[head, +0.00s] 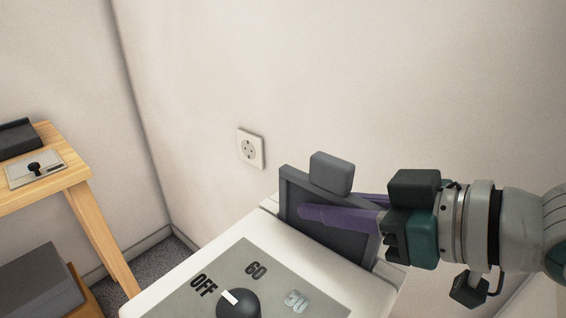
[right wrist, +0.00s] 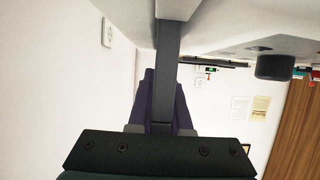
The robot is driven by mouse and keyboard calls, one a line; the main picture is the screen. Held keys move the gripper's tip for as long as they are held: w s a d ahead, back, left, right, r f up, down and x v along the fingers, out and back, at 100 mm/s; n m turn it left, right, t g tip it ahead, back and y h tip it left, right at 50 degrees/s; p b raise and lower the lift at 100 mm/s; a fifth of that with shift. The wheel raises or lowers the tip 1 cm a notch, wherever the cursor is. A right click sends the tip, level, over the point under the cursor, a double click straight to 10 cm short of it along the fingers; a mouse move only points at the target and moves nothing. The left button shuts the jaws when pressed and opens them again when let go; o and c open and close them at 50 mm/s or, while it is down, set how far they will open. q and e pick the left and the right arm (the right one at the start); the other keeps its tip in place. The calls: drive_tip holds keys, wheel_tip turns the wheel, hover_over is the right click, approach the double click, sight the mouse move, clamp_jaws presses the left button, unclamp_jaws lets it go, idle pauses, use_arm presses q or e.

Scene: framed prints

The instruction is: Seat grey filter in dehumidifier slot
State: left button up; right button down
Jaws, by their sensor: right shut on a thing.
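The grey filter (head: 325,228), a dark flat frame with a rounded grey tab (head: 331,174) on its upper edge, stands near upright at the back of the dehumidifier's white top (head: 200,270). Its lower edge meets the top there; the slot is hidden, so I cannot tell how deep it sits. My right gripper (head: 328,207) reaches in from the right, its purple fingers shut on the filter's two faces. In the right wrist view the filter (right wrist: 166,75) shows edge-on between the fingers. My left gripper is not in view.
A wall socket (head: 250,149) is on the wall behind. A wooden table (head: 75,180) with a metal plate (head: 35,169) stands at left, with a grey box (head: 40,280) lower down.

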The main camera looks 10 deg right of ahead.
sight(379, 264)
drive_tip(key=shift+f+b, duration=0.55)
drive_tip(key=shift+f, duration=0.25)
drive_tip(key=shift+f+b, duration=0.45)
drive_tip(key=shift+f, duration=0.2)
drive_tip(key=c, duration=0.8)
unclamp_jaws()
drive_tip(key=shift+o, duration=0.2)
drive_tip(key=shift+s+d, duration=0.1)
drive_tip(key=shift+s+d+r, duration=0.15)
drive_tip(key=shift+s+r, duration=0.05)
drive_tip(key=shift+s, duration=0.05)
drive_tip(key=p+v, duration=0.2)
drive_tip(key=v, duration=0.3)
drive_tip(key=shift+s+d, duration=0.1)
drive_tip(key=shift+d, duration=0.1)
drive_tip(key=shift+s+d+r+p, duration=0.3)
drive_tip(key=shift+s+d+r, duration=0.05)
drive_tip(key=shift+s+d, duration=0.1)
